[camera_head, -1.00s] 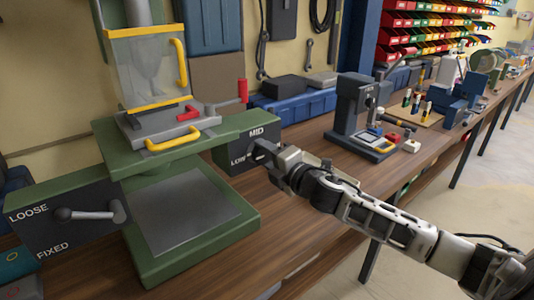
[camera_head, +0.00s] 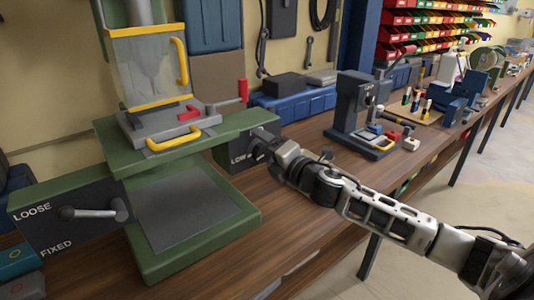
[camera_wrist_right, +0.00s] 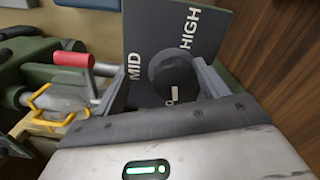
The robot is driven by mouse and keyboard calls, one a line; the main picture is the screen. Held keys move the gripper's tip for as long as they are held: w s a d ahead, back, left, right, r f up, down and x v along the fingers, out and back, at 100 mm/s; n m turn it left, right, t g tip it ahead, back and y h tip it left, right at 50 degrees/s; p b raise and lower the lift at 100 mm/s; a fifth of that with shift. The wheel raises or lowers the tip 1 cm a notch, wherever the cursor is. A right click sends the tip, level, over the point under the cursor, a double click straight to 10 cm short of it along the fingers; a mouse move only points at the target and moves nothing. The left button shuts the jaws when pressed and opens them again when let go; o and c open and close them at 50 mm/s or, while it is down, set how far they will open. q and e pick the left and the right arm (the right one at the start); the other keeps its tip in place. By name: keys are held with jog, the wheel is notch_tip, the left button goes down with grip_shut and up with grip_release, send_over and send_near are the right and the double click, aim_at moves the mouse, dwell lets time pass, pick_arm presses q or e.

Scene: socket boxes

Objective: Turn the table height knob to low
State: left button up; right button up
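The table height knob (camera_wrist_right: 174,74) is a dark round knob with a white pointer mark, on a dark panel (camera_wrist_right: 150,32) lettered MID and HIGH in the right wrist view. My right gripper (camera_head: 268,146) is at the panel and hides most of the knob. In the wrist view the gripper's fingers (camera_wrist_right: 164,82) stand open on both sides of the knob, with a gap on the left. My left gripper is not in view.
A red-handled lever (camera_head: 243,90) stands just above the panel. A dark blue press (camera_head: 352,105) stands behind the right arm. Bare wooden bench lies in front.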

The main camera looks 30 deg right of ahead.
dwell(0.3)
jog(key=shift+s, duration=0.1)
jog(key=shift+s+f, duration=0.15)
jog(key=shift+s, duration=0.25)
pick_arm(q)
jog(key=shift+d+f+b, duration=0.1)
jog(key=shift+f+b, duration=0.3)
jog(key=shift+b, duration=0.55)
pick_arm(e)
jog(key=s+d, duration=0.1)
jog(key=s, duration=1.4)
jog(key=shift+d, duration=0.15)
jog(key=shift+w, duration=0.1)
